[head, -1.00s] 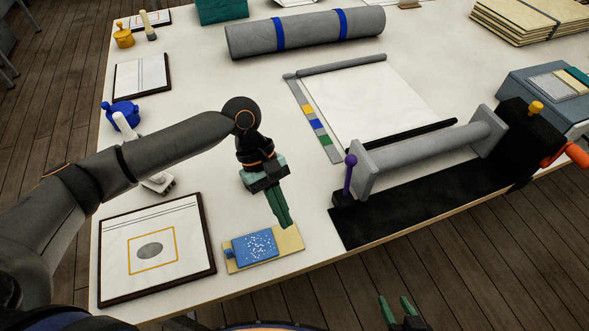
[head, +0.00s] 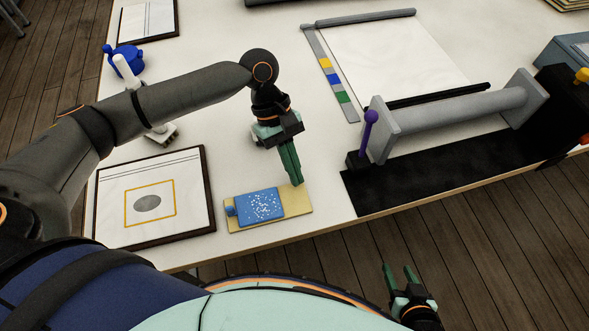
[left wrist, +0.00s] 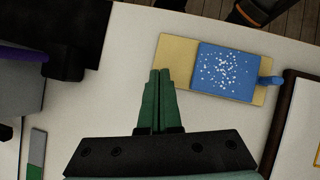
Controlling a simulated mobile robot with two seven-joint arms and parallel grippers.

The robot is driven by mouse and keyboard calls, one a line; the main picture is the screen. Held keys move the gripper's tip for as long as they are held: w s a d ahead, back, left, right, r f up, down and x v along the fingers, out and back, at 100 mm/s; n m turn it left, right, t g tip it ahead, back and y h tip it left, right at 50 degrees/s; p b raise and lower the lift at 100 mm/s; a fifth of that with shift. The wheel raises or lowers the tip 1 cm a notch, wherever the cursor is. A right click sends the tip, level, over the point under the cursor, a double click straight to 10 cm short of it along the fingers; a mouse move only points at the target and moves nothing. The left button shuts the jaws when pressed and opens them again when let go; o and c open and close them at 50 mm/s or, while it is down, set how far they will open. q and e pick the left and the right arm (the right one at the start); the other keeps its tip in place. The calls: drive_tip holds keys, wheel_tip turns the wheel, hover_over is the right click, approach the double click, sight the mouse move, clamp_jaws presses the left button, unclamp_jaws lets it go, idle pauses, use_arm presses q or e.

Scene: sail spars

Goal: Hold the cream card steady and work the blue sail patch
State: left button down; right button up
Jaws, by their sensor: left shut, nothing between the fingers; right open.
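The cream card (head: 297,199) lies flat near the table's front edge, and it also shows in the left wrist view (left wrist: 176,62). The blue sail patch (head: 261,205), speckled white with a small blue knob at one end, lies on the card; the left wrist view shows it too (left wrist: 228,70). My left gripper (head: 299,182) is shut and empty, its green fingers pointing down at the card's bare right end in the head view. In the left wrist view its tips (left wrist: 161,72) are at the card's edge; I cannot tell whether they touch. My right gripper (head: 400,273) is open and empty, beyond the front edge.
A framed sheet (head: 152,197) lies left of the card. A grey roller (head: 455,112) with a purple-knobbed post stands on a black mat (head: 420,185) at right. A white sheet (head: 390,58) and colour strip (head: 333,80) lie behind. Bare table separates the card and mat.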

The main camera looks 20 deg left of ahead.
idle(0.3)
use_arm(q)
drive_tip(key=shift+f, duration=0.55)
drive_tip(key=shift+s+f, duration=0.1)
drive_tip(key=shift+f, duration=0.05)
idle(2.5)
drive_tip(key=shift+a+f+p, duration=0.1)
drive_tip(key=shift+p, duration=0.35)
idle(0.4)
idle(0.3)
